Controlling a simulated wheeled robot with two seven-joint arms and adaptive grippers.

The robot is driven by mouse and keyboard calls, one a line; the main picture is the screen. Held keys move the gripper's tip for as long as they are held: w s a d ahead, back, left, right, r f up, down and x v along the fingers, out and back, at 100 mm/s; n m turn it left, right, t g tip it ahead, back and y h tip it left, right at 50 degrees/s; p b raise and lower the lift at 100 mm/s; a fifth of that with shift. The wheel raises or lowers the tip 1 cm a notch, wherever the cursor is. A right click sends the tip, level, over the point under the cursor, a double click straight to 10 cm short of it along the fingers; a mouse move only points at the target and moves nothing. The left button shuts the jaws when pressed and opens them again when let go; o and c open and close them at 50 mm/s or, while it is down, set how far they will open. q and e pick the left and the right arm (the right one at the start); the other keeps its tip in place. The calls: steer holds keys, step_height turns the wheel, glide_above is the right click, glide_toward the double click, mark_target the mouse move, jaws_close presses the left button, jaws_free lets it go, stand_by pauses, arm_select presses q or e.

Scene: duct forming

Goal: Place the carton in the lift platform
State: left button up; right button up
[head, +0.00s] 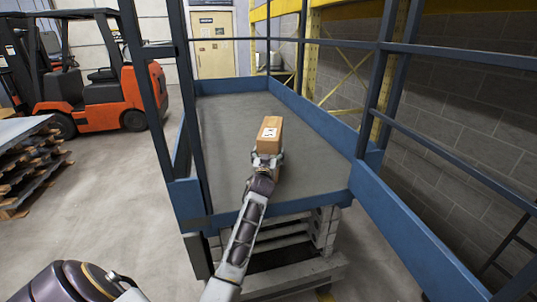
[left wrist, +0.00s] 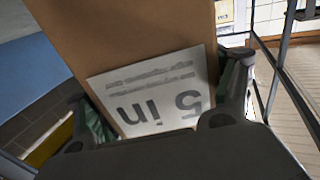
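The carton (head: 269,130) is a small brown box with a white label, over the grey floor of the lift platform (head: 225,130), inside its blue edges and rails. My left gripper (head: 267,154) is shut on the near end of the carton. In the left wrist view the carton (left wrist: 125,35) fills the middle, its white label reading "5 in" upside down, with a finger of the left gripper (left wrist: 160,112) on each side. I cannot tell whether the carton touches the platform floor. My right gripper is not in view.
Blue rails and posts (head: 384,60) enclose the platform; my left arm reaches in over its near edge. An orange forklift (head: 95,95) and stacked pallets (head: 28,165) stand at left. A block wall (head: 460,130) runs along the right. The platform floor around the carton is clear.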

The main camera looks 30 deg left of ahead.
arm_select(q)
steer(key=shift+o, duration=1.1)
steer(key=shift+s+d, duration=0.1)
steer(key=b+v, duration=0.2)
steer(key=v, duration=0.9)
steer(key=shift+s+d, duration=0.2)
steer(key=shift+s, duration=0.15)
steer(key=shift+f, duration=0.1)
